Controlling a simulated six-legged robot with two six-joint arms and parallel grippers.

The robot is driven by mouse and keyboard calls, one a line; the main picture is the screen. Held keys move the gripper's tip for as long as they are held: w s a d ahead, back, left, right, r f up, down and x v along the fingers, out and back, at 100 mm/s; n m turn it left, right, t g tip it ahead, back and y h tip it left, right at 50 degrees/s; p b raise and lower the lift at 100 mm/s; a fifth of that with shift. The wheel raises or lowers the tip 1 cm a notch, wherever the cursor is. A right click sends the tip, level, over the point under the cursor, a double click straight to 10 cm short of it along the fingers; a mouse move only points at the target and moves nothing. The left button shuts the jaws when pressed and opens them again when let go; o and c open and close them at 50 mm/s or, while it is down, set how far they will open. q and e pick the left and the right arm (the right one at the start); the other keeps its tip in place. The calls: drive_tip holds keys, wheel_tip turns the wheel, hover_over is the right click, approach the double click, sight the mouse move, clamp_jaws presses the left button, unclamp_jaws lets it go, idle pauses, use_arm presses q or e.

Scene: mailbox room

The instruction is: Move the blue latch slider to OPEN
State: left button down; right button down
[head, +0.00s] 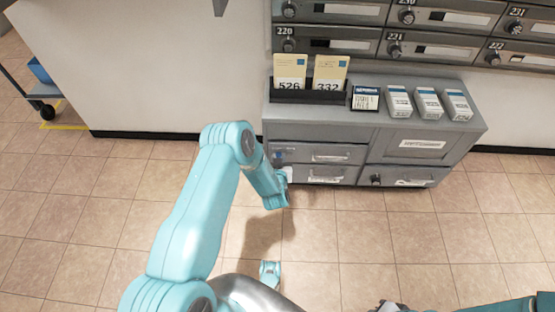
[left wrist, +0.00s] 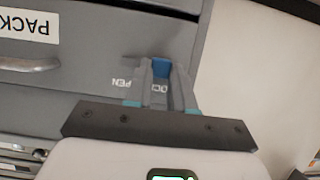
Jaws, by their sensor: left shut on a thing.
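The blue latch slider (left wrist: 161,67) is on the front of the grey cabinet (head: 345,133). In the left wrist view it sits between the fingertips of my left gripper (left wrist: 160,76), which is shut on it. Upside-down lettering, partly hidden by the fingers, shows "PEN" on one side and "LOC" on the other. The fingers hide much of the latch, so I cannot tell its exact position. In the head view my left gripper (head: 283,175) is at the left end of the cabinet's drawer fronts. Only a little of my right gripper shows at the bottom edge.
On the cabinet top stand a black holder with two yellow cards (head: 290,72), a dark-framed card (head: 365,98) and several white boxes (head: 428,103). Grey mailboxes (head: 395,45) are above. A cart (head: 35,90) stands far left. The tiled floor (head: 370,240) before the cabinet is clear.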

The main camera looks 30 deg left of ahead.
use_arm(q)
drive_tip(key=w+d, duration=0.2)
drive_tip(key=d, duration=0.1)
drive_tip(key=shift+d+b, duration=0.3)
drive_tip(key=shift+b, duration=0.05)
drive_tip(key=shift+w, duration=0.1)
drive_tip(key=c, duration=1)
unclamp_jaws()
drive_tip(key=shift+d, duration=0.1)
drive_tip(key=shift+o, duration=0.2)
drive_tip(key=p+v, duration=0.6)
drive_tip(key=v, duration=1)
drive_tip(key=shift+s, duration=0.25)
